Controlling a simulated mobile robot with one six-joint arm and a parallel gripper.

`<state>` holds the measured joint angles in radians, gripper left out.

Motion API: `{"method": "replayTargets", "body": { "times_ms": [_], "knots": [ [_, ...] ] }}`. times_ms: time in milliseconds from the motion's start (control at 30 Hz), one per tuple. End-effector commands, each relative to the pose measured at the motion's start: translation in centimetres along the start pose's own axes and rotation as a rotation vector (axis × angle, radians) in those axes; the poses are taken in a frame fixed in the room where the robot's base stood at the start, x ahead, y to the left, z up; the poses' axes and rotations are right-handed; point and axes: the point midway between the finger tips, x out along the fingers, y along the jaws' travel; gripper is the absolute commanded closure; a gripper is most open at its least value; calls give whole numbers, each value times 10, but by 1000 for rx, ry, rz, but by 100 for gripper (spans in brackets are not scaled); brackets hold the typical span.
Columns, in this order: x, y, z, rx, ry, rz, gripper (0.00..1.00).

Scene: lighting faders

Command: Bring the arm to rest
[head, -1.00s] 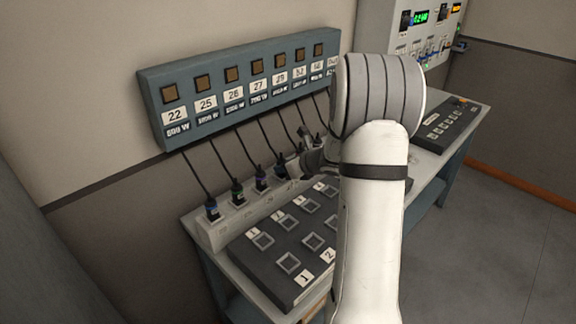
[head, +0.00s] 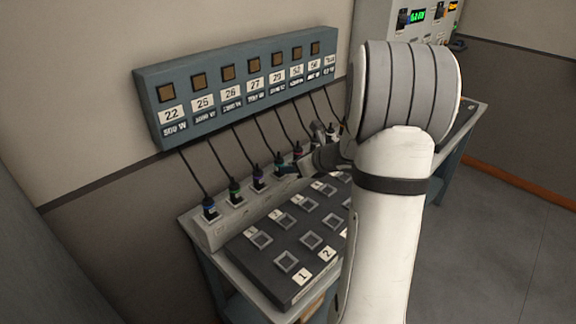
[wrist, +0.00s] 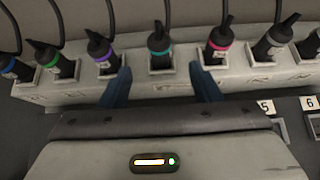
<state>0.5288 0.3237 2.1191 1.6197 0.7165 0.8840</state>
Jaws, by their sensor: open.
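My gripper (wrist: 160,84) is open, with its two blue fingers apart in the wrist view. No object is between the fingers. A black plug with a teal ring (wrist: 160,42) stands in its socket beyond the gap between them. In the head view my gripper (head: 302,152) is by the socket strip (head: 236,228), above the far part of the keypad. My white arm reaches in from the lower right and hides part of the table behind it.
Several corded plugs stand in the strip, including a purple-ringed one (wrist: 101,50) and a pink-ringed one (wrist: 219,44). A dark keypad (head: 285,284) lies in front. A numbered panel (head: 240,90) is on the wall. Open floor (head: 500,240) is at right.

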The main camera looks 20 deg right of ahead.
Motion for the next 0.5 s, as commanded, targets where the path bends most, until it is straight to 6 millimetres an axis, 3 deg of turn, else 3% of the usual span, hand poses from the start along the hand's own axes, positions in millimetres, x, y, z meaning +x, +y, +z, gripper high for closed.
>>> {"method": "replayTargets", "body": {
  "times_ms": [100, 333, 433, 500],
  "knots": [
    [-12, 0, 0, 0, 0, -1, 43],
    [-16, 4, 1, -16, 2, 8, 43],
    [-22, 36, 10, -185, 28, 74, 43],
    [-30, 72, 16, -384, 56, 149, 43]
  ]
}}
